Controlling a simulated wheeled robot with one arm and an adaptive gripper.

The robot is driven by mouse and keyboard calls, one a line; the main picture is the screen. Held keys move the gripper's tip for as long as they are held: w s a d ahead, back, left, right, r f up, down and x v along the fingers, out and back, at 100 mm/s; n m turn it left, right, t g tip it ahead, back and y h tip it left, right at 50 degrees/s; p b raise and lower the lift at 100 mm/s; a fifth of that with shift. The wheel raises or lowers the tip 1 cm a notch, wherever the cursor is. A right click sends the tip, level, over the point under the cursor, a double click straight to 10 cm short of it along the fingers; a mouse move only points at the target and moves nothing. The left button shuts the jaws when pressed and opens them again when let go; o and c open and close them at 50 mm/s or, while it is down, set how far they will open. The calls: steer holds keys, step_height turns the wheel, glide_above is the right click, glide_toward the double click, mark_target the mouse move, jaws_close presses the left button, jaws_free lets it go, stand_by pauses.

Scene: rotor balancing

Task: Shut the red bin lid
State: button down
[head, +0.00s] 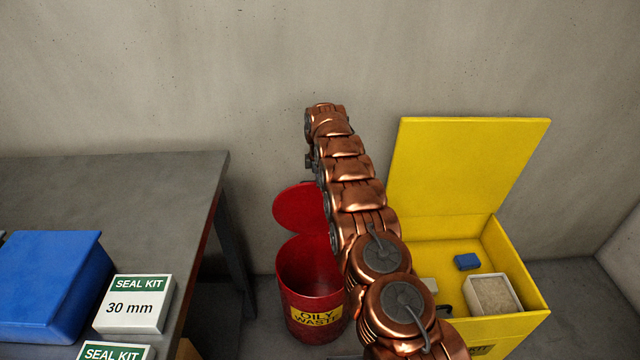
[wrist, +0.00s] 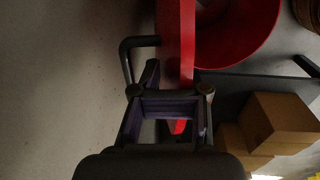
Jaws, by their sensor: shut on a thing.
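The red bin (head: 312,285) stands on the floor against the wall, its label reading "OILY WASTE". Its round red lid (head: 298,208) is open, tilted up behind the bin's mouth and partly covered by my arm. In the wrist view the lid (wrist: 187,45) shows nearly edge-on, with the bin's open mouth (wrist: 232,30) to its right. My gripper (wrist: 172,98) is shut on the lid; the exact contact is partly hidden by the dark finger links. In the head view my arm hides the gripper's fingers.
A yellow box (head: 470,170) with a raised lid stands right of the bin, holding a blue block (head: 467,261) and a pale block (head: 491,294). A grey table (head: 150,190) at left holds a blue box (head: 50,285) and white seal kit boxes (head: 135,303). Cardboard boxes (wrist: 280,120) show in the wrist view.

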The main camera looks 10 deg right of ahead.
steer(key=shift+f, duration=0.45)
steer(key=c, duration=1.4)
jaws_free()
steer(key=shift+w+f, duration=0.1)
steer(key=shift+f, duration=0.15)
steer(key=shift+o, duration=1)
steer(key=shift+r, duration=0.1)
steer(key=shift+w+r+p, duration=0.1)
steer(key=shift+r+p, duration=0.45)
steer(key=shift+r, duration=1.5)
steer(key=shift+r+p, duration=1)
steer(key=shift+r, duration=1.6)
steer(key=shift+c, duration=0.2)
